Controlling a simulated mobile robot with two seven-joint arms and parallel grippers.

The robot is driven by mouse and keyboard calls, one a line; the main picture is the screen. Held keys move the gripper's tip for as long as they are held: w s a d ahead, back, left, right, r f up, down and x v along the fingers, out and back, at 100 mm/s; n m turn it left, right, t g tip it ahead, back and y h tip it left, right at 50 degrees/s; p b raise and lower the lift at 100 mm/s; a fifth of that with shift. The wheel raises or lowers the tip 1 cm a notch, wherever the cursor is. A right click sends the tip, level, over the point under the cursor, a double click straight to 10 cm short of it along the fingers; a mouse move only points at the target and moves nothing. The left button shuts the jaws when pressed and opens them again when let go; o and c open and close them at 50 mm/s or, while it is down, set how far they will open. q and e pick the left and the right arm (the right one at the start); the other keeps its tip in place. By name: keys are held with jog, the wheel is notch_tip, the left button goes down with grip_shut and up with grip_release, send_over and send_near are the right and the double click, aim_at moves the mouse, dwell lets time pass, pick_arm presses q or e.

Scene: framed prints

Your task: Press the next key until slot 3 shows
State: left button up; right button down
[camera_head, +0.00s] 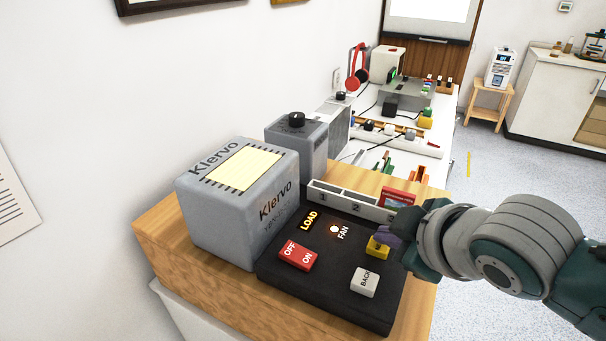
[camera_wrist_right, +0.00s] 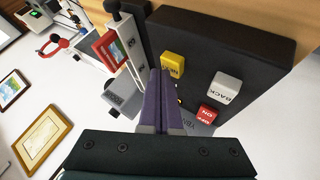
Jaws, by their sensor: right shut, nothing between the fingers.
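The yellow key (camera_head: 377,246) is on a black control panel (camera_head: 330,287); it also shows in the wrist view (camera_wrist_right: 172,64), its lettering hard to read. My right gripper (camera_head: 384,233) is shut and empty, its purple fingers (camera_wrist_right: 161,80) close by the yellow key. I cannot tell whether they touch it. A slide holder (camera_head: 341,198) behind the panel has slots marked 1 and 2. My left gripper is not in view.
The white BACK key (camera_head: 364,283) lies in front of the yellow one. The red OFF/ON switch (camera_head: 297,255), a lit LOAD label (camera_head: 310,220) and FAN light (camera_head: 334,229) are to the left. A grey Klervo box (camera_head: 228,225) stands beside the panel.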

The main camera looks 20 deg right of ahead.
aim_at(385, 250)
jog(key=shift+f+b, duration=0.3)
jog(key=shift+f, duration=0.2)
dwell(0.6)
jog(key=shift+r, duration=0.15)
notch_tip(385, 250, up, 2)
jog(key=p, duration=0.2)
jog(key=shift+r+p, duration=0.1)
jog(key=shift+p, duration=0.3)
notch_tip(385, 250, up, 5)
jog(key=p, duration=0.6)
jog(key=shift+r, duration=0.1)
